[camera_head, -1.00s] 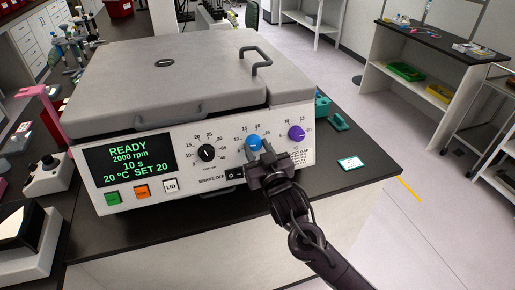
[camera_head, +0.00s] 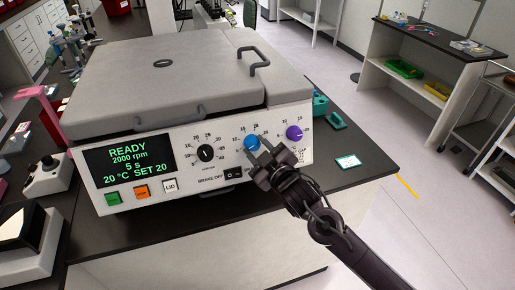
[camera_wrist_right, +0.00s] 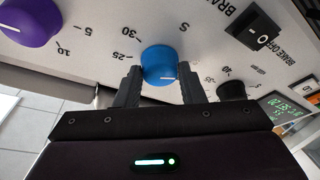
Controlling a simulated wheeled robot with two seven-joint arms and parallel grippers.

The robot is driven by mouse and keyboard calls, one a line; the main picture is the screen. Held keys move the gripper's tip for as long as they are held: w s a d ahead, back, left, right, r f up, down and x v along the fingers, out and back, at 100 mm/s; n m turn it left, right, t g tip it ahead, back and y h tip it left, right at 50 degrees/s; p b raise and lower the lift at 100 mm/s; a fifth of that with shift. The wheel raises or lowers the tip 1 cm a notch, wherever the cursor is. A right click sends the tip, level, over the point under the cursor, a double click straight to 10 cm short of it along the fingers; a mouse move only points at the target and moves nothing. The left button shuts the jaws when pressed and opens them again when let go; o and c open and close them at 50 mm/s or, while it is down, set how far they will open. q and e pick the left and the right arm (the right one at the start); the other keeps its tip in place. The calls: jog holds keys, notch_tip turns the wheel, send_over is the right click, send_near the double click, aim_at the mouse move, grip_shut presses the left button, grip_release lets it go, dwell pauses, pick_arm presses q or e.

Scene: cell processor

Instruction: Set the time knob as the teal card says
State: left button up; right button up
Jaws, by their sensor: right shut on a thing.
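The blue knob (camera_head: 251,142) is on the front panel of the grey centrifuge, between a black knob (camera_head: 206,153) and a purple knob (camera_head: 294,133). My right gripper (camera_head: 257,151) is shut on the blue knob. In the right wrist view, the blue knob (camera_wrist_right: 160,62) sits between the two fingers, with its white mark showing. The display (camera_head: 128,166) reads READY, 2000 rpm, 5 s, 20 °C SET 20. A teal-edged card (camera_head: 348,162) lies on the bench right of the machine; its print is too small to read. My left gripper is out of view.
Below the knobs are a black brake rocker switch (camera_head: 234,173), a LID button (camera_head: 170,186), an orange button (camera_head: 142,192) and a green button (camera_head: 113,198). A teal block (camera_head: 337,122) stands on the bench behind the card. The bench around the card is mostly bare.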

dwell(0.3)
jog(key=o, duration=1)
jog(key=shift+s, duration=0.1)
jog(key=shift+s+d+f, duration=0.1)
jog(key=shift+s+d, duration=0.05)
jog(key=shift+s, duration=0.1)
jog(key=b+v, duration=0.2)
jog(key=v, duration=0.5)
jog(key=shift+b, duration=0.35)
